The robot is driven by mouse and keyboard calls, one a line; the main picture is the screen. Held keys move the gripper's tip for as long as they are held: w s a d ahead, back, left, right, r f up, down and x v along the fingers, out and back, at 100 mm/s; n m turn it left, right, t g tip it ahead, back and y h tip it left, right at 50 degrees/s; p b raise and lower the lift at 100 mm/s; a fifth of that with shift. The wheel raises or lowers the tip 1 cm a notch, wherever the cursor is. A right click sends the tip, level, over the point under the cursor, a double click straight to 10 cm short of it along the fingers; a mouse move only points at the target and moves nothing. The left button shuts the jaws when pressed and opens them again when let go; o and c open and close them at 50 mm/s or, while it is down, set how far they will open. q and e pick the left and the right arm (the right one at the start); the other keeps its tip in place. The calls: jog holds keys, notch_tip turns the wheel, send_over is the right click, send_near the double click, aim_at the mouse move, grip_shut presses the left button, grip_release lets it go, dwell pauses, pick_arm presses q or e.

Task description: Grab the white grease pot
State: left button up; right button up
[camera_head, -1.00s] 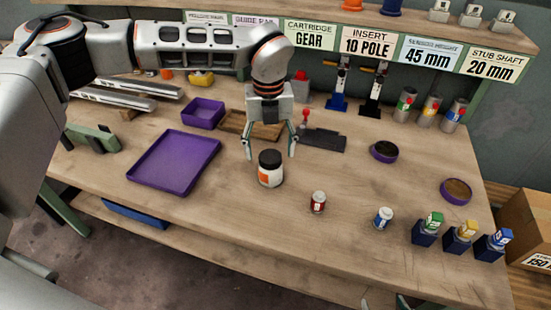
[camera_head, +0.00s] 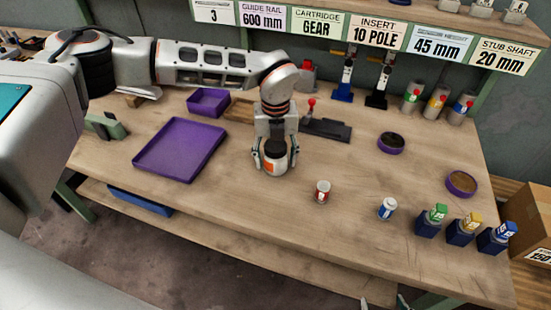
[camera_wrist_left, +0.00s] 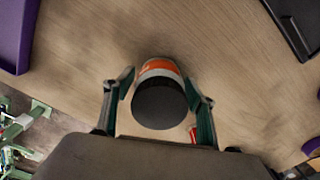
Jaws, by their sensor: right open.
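The white grease pot (camera_head: 273,166), a white jar with a black lid and orange label, stands upright on the workbench near its middle. My left gripper (camera_head: 273,168) is down around it, with one finger on each side. In the left wrist view, the pot (camera_wrist_left: 160,95) shows lid-first between the two spread fingers (camera_wrist_left: 160,88). A narrow gap shows at the left finger; the right finger is very close to the pot, and contact cannot be made out. Two small tips of my right gripper (camera_head: 384,303) show apart at the bottom edge, empty.
A purple tray (camera_head: 180,150) and small purple bin (camera_head: 208,102) lie to the left. A red-labelled can (camera_head: 322,192) and blue-labelled can (camera_head: 387,208) stand to the right. A dark flat fixture (camera_head: 327,129) lies behind. The bench in front is clear.

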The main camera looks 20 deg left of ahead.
pick_arm(q)
jog(key=c, duration=0.7)
